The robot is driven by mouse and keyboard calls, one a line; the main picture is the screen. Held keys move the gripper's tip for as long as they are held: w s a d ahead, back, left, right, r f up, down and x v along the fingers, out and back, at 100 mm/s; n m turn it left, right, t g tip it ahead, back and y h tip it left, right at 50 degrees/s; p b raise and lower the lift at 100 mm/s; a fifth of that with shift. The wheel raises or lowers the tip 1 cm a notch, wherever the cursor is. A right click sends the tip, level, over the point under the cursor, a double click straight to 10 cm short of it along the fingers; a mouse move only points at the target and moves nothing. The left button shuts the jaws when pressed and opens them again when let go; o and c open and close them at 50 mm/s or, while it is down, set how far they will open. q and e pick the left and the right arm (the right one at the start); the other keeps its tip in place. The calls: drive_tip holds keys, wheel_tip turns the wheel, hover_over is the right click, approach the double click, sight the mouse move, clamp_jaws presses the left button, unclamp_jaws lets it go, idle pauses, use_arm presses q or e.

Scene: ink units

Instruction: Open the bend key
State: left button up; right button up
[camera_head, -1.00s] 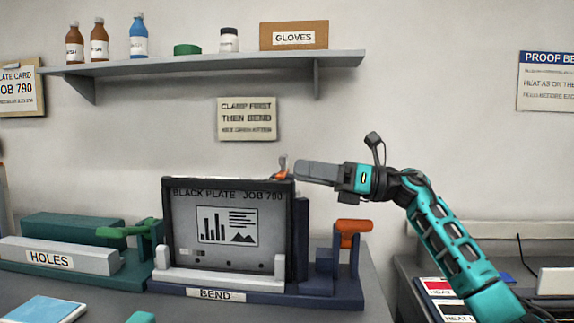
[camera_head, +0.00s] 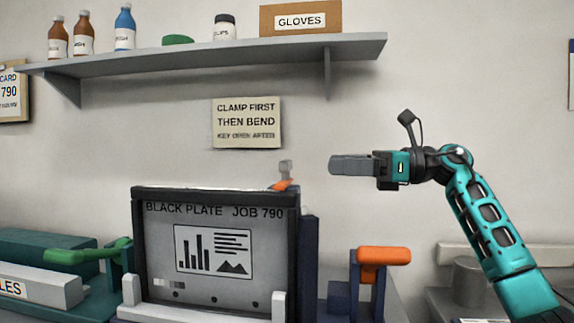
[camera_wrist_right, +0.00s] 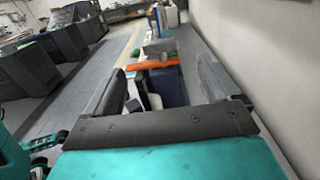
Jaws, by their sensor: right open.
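The bend unit holds an upright black-framed plate (camera_head: 215,260) lettered BLACK PLATE JOB 790. On its top edge sits a small orange key (camera_head: 283,185) with a grey upright tab (camera_head: 286,168); I take this to be the bend key. My right gripper (camera_head: 332,165) is open, to the right of the key and apart from it. In the right wrist view, an orange bar (camera_wrist_right: 153,63) and a grey block (camera_wrist_right: 160,47) show beyond and between the open fingers (camera_wrist_right: 158,88). My left gripper is not in view.
An orange-handled lever (camera_head: 383,256) stands on a dark blue post right of the plate. A shelf (camera_head: 210,58) with bottles and a gloves box hangs above. The wall area around my right gripper is clear.

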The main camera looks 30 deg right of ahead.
sight(290, 163)
drive_tip(key=x, duration=1.1)
drive_tip(key=shift+p, duration=0.35)
drive_tip(key=shift+c, duration=0.3)
drive_tip(key=c, duration=1.4)
